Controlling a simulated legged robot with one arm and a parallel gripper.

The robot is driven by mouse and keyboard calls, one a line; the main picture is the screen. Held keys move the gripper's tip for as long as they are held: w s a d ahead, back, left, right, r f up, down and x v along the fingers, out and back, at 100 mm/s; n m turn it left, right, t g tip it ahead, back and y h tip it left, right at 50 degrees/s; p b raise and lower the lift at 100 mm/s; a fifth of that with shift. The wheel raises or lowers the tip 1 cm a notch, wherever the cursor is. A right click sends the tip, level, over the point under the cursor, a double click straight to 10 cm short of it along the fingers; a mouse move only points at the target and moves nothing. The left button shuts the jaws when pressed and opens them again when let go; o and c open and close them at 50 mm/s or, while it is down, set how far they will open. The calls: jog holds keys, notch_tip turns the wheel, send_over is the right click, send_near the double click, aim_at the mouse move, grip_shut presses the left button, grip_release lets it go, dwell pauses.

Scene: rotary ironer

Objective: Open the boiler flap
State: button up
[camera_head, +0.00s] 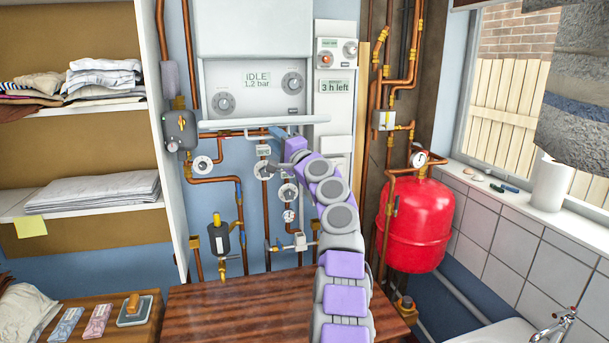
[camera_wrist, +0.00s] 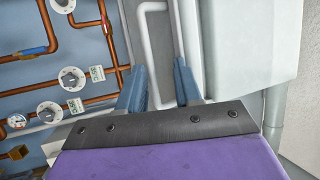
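The white boiler (camera_head: 254,27) hangs on the wall, with a front panel (camera_head: 255,78) that carries two knobs and a display reading "IDLE 1.2 bar". In the wrist view the white bar (camera_wrist: 147,50) shows as a loop beside the boiler's pale surface (camera_wrist: 230,40). My gripper (camera_head: 278,138) is just below the bar's right half. In the wrist view my gripper (camera_wrist: 160,88) has its blue fingers apart, with the bar's near end between them. Contact cannot be told.
Copper pipes, gauges and valves (camera_head: 288,192) crowd the wall below the boiler. A control box (camera_head: 335,85) reading "3 h left" stands right of it. A red tank (camera_head: 414,225) is further right. A wooden top (camera_head: 240,305) lies below, mostly clear.

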jog(key=b+v, duration=0.3)
jog(key=v, duration=1.1)
dwell(0.5)
jog(key=shift+f, duration=0.15)
